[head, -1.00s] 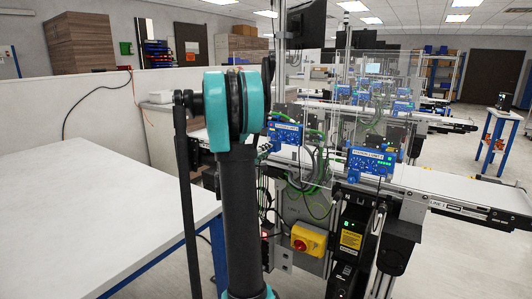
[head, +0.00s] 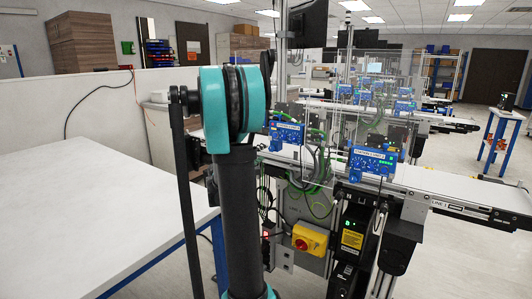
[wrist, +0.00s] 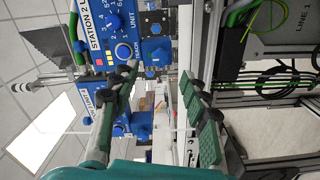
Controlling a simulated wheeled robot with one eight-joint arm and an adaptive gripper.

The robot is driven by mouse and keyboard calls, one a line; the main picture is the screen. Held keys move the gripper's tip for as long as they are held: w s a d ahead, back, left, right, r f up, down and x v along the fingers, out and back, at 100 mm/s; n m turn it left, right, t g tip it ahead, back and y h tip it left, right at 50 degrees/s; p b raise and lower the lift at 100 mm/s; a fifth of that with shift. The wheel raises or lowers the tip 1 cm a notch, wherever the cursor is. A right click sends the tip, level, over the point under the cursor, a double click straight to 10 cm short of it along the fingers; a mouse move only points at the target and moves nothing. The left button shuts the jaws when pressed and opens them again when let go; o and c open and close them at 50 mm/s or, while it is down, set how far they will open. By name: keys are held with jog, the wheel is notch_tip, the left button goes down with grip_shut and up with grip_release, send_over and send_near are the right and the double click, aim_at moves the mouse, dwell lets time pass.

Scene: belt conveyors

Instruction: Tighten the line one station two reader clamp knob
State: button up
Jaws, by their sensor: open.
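In the wrist view, the blue station two reader unit (wrist: 100,48) stands at the upper left, turned sideways, with a "STATION 2" label and a blue numbered dial (wrist: 115,22). A second blue knob (wrist: 123,51) sits beside the dial. In the head view my arm hides the gripper.
In the head view, blue units (head: 285,132) and (head: 371,162) stand along the conveyor (head: 440,184), with clear panels and green cables around them. A yellow switch box (head: 309,239) hangs below. A white table (head: 90,220) lies at left. The wrist view shows frame rails and cables at right.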

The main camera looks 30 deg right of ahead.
jog(key=v, duration=0.7)
dwell(0.3)
jog(key=s+a+f+g+y, duration=0.1)
jog(key=s+a+f+y, duration=0.7)
jog(key=s+a+f, duration=0.3)
jog(key=s+a+f+m+g+y, duration=0.1)
jog(key=s+a+f+y, duration=0.7)
jog(key=a, duration=1.1)
jog(key=s+f, duration=0.4)
jog(key=shift+f+g+y, duration=0.3)
